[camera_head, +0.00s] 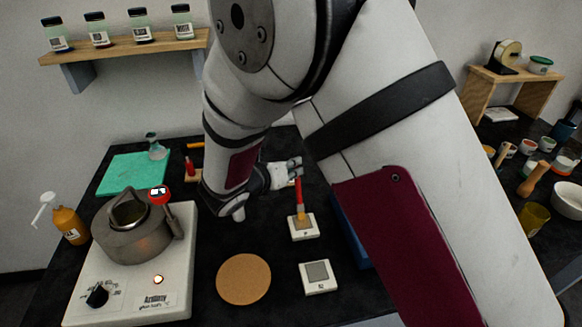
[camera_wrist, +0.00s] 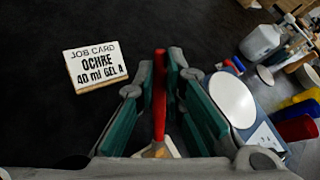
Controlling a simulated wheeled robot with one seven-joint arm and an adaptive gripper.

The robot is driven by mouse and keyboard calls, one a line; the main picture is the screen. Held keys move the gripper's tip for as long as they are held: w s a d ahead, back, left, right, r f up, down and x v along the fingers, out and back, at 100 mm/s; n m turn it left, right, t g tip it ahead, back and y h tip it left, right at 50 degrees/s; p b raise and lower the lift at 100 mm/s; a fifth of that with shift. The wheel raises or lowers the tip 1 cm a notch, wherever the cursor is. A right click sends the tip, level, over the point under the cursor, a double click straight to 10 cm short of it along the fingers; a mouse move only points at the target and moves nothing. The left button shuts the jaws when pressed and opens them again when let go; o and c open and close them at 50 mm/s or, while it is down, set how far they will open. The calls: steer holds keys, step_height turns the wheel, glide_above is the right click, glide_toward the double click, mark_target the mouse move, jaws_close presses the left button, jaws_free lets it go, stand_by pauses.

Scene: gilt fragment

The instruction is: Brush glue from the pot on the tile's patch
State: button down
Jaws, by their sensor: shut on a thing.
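My gripper (camera_head: 296,171) is shut on the red handle of a brush (camera_head: 299,190), which hangs bristles down. The handle also shows upright between the teal finger pads in the wrist view (camera_wrist: 159,95). The tan bristles are over a white tile (camera_head: 304,234) marked with a letter; I cannot tell whether they touch it. A second white tile (camera_head: 318,287) with a grey square patch lies nearer, with nothing on it. The grey metal pot (camera_head: 135,240) stands on the hotplate (camera_head: 175,285) at left. The glue inside it is not visible.
A round cork mat (camera_head: 243,279) lies between hotplate and tiles. An orange pump bottle (camera_head: 70,225) and green mat (camera_head: 133,174) are at left. The wrist view shows a job card (camera_wrist: 96,66) and a white round plate (camera_wrist: 232,99). My arm hides the middle of the bench.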

steer(key=shift+s+d+f, duration=0.1)
steer(key=shift+s+d, duration=0.05)
steer(key=shift+s, duration=0.4)
steer(key=shift+s+d, duration=0.15)
steer(key=shift+s, duration=0.35)
stand_by(0.4)
step_height(320, 180, up, 6)
steer(key=p, duration=0.3)
stand_by(0.5)
steer(key=shift+r+p, duration=0.9)
steer(key=shift+r, duration=0.65)
